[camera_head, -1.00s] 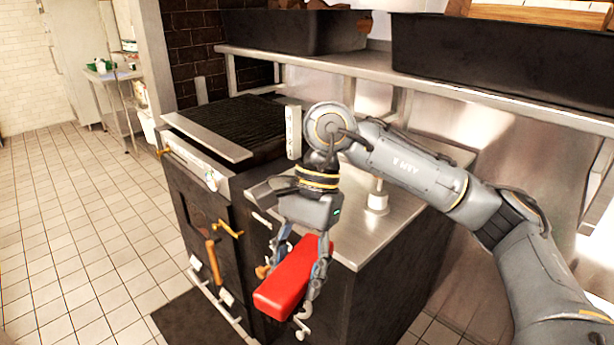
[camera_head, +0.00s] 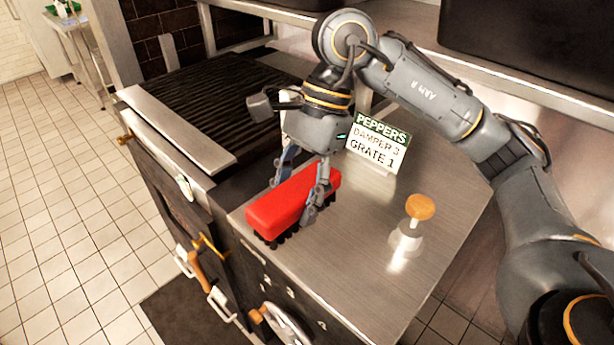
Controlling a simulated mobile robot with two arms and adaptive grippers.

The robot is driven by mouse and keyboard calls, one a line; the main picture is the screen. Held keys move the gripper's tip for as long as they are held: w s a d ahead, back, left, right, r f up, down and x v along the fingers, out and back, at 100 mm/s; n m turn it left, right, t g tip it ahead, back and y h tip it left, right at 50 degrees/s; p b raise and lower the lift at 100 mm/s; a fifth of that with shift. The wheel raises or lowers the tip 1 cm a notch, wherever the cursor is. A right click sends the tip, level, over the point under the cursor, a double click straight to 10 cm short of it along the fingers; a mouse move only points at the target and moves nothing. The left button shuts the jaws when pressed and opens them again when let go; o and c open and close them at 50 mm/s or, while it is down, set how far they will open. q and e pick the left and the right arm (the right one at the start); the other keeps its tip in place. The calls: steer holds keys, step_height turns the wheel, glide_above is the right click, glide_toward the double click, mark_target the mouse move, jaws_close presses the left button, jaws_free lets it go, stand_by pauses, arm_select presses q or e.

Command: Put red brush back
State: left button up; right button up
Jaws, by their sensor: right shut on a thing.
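The red brush (camera_head: 282,205) is a red block with dark bristles underneath. It is at the front left part of the steel counter top (camera_head: 345,250), bristles down. My right gripper (camera_head: 298,192) is shut on the red brush from above, one finger on each side. I cannot tell whether the bristles touch the steel or hang just above it. My left gripper is not in view.
A sign reading PEPPERS, DAMPER 3, GRATE 1 (camera_head: 378,145) stands behind the brush. A knob with an orange top (camera_head: 418,212) stands on the right of the counter. The dark ribbed grill (camera_head: 215,105) is to the left. The counter's front middle is clear.

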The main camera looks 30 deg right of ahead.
steer(key=shift+w+d, duration=0.3)
steer(key=shift+w, duration=0.2)
steer(key=shift+w+d+p, duration=0.15)
steer(key=shift+w+p, duration=0.05)
steer(key=shift+p, duration=0.1)
steer(key=w+d+f+p, duration=0.1)
steer(key=w+d+f, duration=0.1)
steer(key=w+d+f+p, duration=0.1)
steer(key=w+d+f, duration=0.1)
steer(key=w+f, duration=0.1)
steer(key=w+d+f+p, duration=0.1)
steer(key=w+d+f, duration=0.1)
steer(key=w, duration=0.1)
steer(key=shift+d+f, duration=0.25)
steer(key=shift+f, duration=0.05)
steer(key=shift+w+d+f, duration=0.15)
steer(key=shift+w+f, duration=0.1)
steer(key=shift+f, duration=0.2)
steer(key=f, duration=0.1)
steer(key=f+p, duration=0.2)
steer(key=shift+w+d+f, duration=0.1)
steer(key=shift+w+d, duration=0.15)
steer(key=shift+w, duration=0.05)
steer(key=shift+f, duration=0.3)
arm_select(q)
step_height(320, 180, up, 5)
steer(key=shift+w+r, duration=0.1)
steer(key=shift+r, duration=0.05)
